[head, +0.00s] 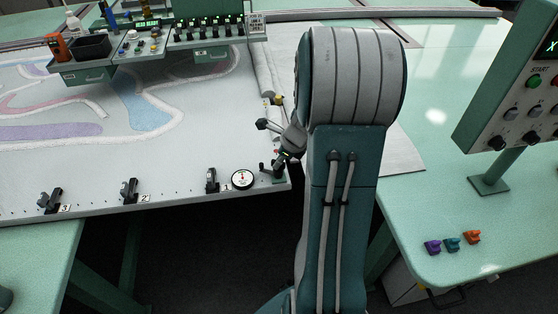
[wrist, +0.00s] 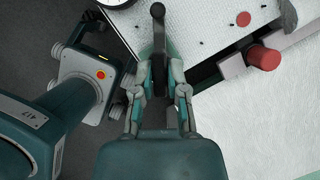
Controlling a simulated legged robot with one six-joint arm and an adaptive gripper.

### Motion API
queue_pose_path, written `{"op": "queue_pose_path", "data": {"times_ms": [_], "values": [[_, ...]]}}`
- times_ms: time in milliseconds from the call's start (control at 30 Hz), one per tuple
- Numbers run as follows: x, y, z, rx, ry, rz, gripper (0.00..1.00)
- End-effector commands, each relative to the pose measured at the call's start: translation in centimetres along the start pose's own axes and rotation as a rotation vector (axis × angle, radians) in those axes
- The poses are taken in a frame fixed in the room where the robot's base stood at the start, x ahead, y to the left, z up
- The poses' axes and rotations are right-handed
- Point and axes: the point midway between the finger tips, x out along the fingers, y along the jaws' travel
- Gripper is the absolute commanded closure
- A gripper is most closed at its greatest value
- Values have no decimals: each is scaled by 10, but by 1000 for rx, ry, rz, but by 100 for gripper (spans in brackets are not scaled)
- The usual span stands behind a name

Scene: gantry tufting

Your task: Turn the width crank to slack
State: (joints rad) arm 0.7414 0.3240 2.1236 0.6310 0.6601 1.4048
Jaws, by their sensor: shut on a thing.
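The width crank (head: 265,168) is a small dark crank on a green mount at the front right corner of the white tufting bed (head: 190,160). In the wrist view, its dark arm and grip (wrist: 158,14) run up between the fingers of my gripper (wrist: 161,78). The gripper is shut on the crank. In the head view, my gripper (head: 281,161) is at the bed corner, partly hidden by my arm. A round white dial (head: 242,179) is just left of the crank; its edge also shows in the wrist view (wrist: 112,3). Its reading is too small to tell.
Black clamps (head: 129,190) line the bed's front edge. A red knob (wrist: 262,57) is right of the crank in the wrist view. A control panel (head: 520,100) stands at right, above purple, teal and orange pieces (head: 452,244). A green console (head: 205,35) is behind.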

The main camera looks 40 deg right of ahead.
Motion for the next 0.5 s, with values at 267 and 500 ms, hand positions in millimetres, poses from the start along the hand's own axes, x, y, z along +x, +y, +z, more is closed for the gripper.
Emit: {"op": "queue_pose_path", "data": {"times_ms": [267, 500], "values": [[0, -1, 0, -42, 0, 16, 100], [0, -2, 0, -175, 0, 71, 100]]}}
